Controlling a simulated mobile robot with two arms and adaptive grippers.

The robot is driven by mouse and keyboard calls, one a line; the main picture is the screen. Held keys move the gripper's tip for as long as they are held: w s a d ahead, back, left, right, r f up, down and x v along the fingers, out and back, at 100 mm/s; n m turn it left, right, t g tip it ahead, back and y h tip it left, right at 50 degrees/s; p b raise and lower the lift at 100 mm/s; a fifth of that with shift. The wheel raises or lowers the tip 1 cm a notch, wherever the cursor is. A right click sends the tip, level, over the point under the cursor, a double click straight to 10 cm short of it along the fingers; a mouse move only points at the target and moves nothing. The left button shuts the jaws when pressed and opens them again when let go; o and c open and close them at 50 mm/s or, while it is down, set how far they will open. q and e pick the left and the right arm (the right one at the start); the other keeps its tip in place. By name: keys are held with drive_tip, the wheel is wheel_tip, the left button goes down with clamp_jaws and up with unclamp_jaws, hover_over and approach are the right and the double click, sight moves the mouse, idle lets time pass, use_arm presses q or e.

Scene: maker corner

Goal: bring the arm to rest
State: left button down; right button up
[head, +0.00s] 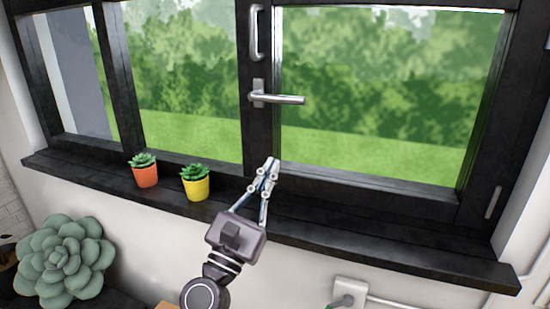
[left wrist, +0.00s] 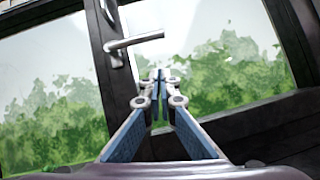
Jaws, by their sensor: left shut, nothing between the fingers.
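My left gripper (head: 273,165) is in front of the window, just above the dark sill, below the window handle. Its fingers are closed together at the tips with nothing between them. In the left wrist view the gripper (left wrist: 158,78) points toward the window, and its fingertips meet. The silver window handle (head: 280,98) stands out sideways above the gripper, apart from it; it also shows in the left wrist view (left wrist: 135,41). My right gripper is not in view.
An orange pot (head: 146,175) and a yellow pot (head: 196,187), each with a small succulent, stand on the dark sill (head: 400,247) left of the gripper. A large succulent (head: 66,258) is at the lower left. A wall socket with a plug (head: 350,292) is below the sill.

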use_arm(q)
drive_tip(key=shift+s+a+f, duration=0.25)
drive_tip(key=shift+s, duration=0.15)
